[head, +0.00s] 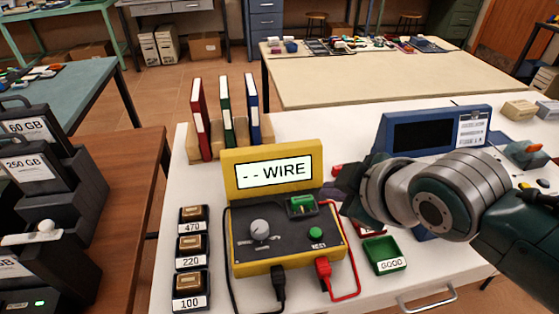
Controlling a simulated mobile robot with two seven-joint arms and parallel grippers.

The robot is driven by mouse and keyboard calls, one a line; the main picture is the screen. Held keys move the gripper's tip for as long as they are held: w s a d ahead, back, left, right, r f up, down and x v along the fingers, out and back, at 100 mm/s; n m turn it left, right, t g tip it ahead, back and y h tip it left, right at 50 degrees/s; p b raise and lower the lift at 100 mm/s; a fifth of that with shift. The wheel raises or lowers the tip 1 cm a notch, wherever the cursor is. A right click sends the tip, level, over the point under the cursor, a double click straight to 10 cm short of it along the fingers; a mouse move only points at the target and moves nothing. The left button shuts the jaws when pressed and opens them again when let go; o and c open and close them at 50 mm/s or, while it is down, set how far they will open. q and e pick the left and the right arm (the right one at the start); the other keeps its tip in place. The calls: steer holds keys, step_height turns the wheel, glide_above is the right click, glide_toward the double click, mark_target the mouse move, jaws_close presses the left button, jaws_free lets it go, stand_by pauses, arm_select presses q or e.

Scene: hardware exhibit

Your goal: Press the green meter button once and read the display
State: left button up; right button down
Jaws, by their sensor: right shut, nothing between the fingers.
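A yellow meter (240,268) stands on the white table. Its display (274,172) reads "- - WIRE". The green button (316,233), labelled TEST, is at the right of the dark panel and is uncovered. My right gripper (349,205) is shut and empty, just right of the meter and apart from the button. Its fingers are dark and partly hidden by its wrist. My left gripper is out of view.
A green GOOD tray (384,254) lies right of the meter, with a red tray partly hidden behind my arm. Black and red leads plug into the meter's front. Boxes labelled 470, 220 and 100 (191,290) stand left. Books (226,110) and a blue device (432,128) are behind.

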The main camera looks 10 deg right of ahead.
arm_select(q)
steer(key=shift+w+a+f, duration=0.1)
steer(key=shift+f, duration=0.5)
arm_select(e)
steer(key=shift+x, duration=0.8)
steer(key=shift+f, duration=0.1)
arm_select(q)
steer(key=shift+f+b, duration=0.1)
steer(key=shift+b, duration=0.2)
arm_select(e)
steer(key=b, duration=0.8)
glide_above(316, 233)
steer(key=s, duration=0.1)
steer(key=f, duration=0.7)
steer(key=shift+d+f, duration=0.3)
steer(key=shift+f, duration=0.6)
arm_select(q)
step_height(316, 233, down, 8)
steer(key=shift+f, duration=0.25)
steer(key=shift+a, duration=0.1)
